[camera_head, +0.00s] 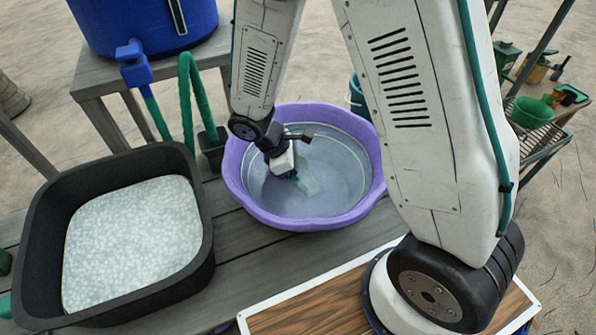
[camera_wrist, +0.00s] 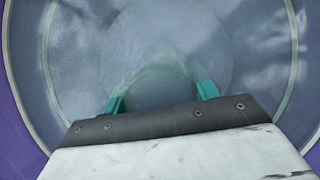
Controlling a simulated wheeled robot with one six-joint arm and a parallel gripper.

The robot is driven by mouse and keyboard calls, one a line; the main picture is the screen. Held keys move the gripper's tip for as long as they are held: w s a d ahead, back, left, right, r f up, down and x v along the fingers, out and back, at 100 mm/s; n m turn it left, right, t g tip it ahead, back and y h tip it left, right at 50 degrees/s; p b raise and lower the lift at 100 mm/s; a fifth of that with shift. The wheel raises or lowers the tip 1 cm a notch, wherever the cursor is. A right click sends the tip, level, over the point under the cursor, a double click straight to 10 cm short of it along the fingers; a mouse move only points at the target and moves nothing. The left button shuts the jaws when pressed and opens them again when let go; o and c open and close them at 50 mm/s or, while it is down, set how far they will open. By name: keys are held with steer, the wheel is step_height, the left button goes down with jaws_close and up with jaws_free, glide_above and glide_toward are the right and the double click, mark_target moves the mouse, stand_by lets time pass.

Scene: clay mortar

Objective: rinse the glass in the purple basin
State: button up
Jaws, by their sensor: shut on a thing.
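The purple basin (camera_head: 305,222) stands on the grey plank table and holds clear, bluish water. My gripper (camera_head: 303,182) reaches down into the basin, left of its middle, with its fingertips in or at the water. In the wrist view, the two teal fingers of my gripper (camera_wrist: 160,98) are set apart around a faint, clear rounded shape, the glass (camera_wrist: 160,82). Its outline is blurred by the water, so its tilt and fill cannot be told. In the head view the glass shows only as a pale greenish patch under my gripper.
A black tub (camera_head: 203,262) with white foamy content stands left of the basin. A blue barrel (camera_head: 150,25) with a tap and a green hose (camera_head: 186,100) is behind. A wood-grain board (camera_head: 300,312) lies in front. A rack with green items (camera_head: 532,112) stands right.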

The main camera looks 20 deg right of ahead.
steer(key=shift+d, duration=0.85)
steer(key=shift+a, duration=1.3)
steer(key=shift+d, duration=0.7)
step_height(320, 180, up, 20)
stand_by(0.7)
steer(key=shift+f, duration=0.1)
stand_by(0.9)
